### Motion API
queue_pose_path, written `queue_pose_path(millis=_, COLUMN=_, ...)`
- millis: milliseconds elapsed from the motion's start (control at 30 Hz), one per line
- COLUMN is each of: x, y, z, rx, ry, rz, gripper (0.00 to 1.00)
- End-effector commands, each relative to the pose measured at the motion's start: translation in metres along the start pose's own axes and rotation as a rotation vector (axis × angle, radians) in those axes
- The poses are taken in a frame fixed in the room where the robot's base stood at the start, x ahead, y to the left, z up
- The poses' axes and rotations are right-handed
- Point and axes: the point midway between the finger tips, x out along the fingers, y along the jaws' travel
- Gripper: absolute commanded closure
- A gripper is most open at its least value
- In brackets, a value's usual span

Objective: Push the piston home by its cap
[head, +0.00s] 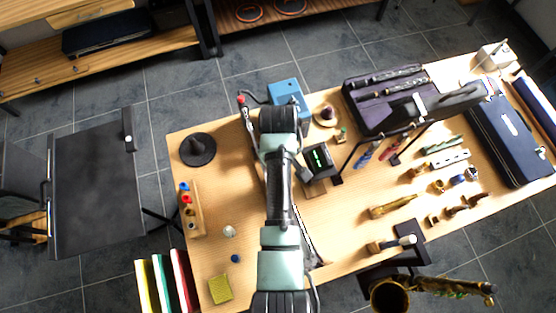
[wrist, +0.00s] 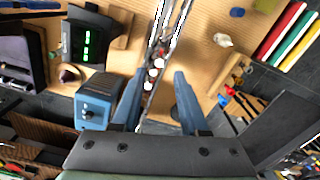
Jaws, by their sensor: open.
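A slim silver instrument (wrist: 165,38) runs along the wooden table in the wrist view. Small white and red round caps (wrist: 158,62) show along it, between my fingers. Which of them is the piston's cap, and how far it stands out, I cannot tell. My gripper (wrist: 158,74) is open, with one blue finger on each side of the instrument; contact is not clear. In the head view my arm covers the gripper and most of the instrument. A silver length (head: 311,246) shows right of the arm, and a red tip (head: 241,100) shows at the table's back edge.
A blue box (wrist: 96,104) and a tuner with green digits (wrist: 86,40) stand close beside my gripper.

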Motion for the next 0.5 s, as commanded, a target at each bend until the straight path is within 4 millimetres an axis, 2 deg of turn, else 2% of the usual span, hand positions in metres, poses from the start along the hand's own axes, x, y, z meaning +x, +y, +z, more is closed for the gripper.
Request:
queue_pose_path(millis=133, x=0.021, y=0.0, z=0.0, rx=0.0, ry=0.001, rz=0.001, gripper=0.56)
queue_pose_path(millis=500, x=0.056, y=0.0, z=-0.001, rx=0.001, ry=0.002, rz=0.002, gripper=0.56)
